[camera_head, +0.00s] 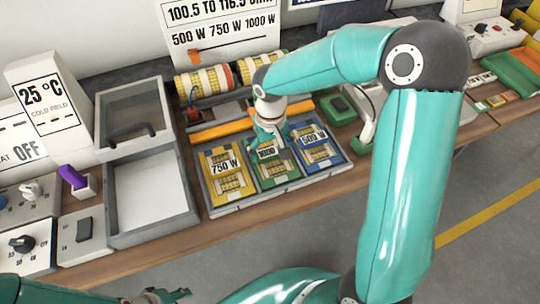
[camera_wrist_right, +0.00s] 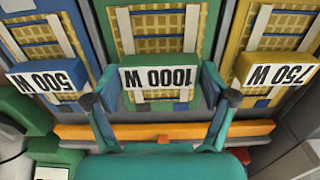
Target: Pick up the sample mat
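Three mesh mats lie side by side in a grey tray (camera_head: 232,206) in the head view: a yellow one marked 750 W (camera_head: 228,186), a green one marked 1000 W (camera_head: 280,177) and a blue one marked 500 W (camera_head: 335,157). Which is the sample mat is not marked. My right gripper (camera_head: 268,142) is over the green mat. In the right wrist view its open fingers (camera_wrist_right: 160,98) straddle the green 1000 W block (camera_wrist_right: 160,80); I cannot tell whether they touch it. My left gripper (camera_head: 168,296) shows partly at the bottom edge; its fingers are unclear.
An orange bar (camera_head: 222,130) lies behind the mats, with yellow mesh rolls (camera_head: 203,82) further back. A lidded grey box (camera_head: 150,190) stands to the left, beside a purple-handled item (camera_head: 73,177). My right arm covers much of the bench's right side.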

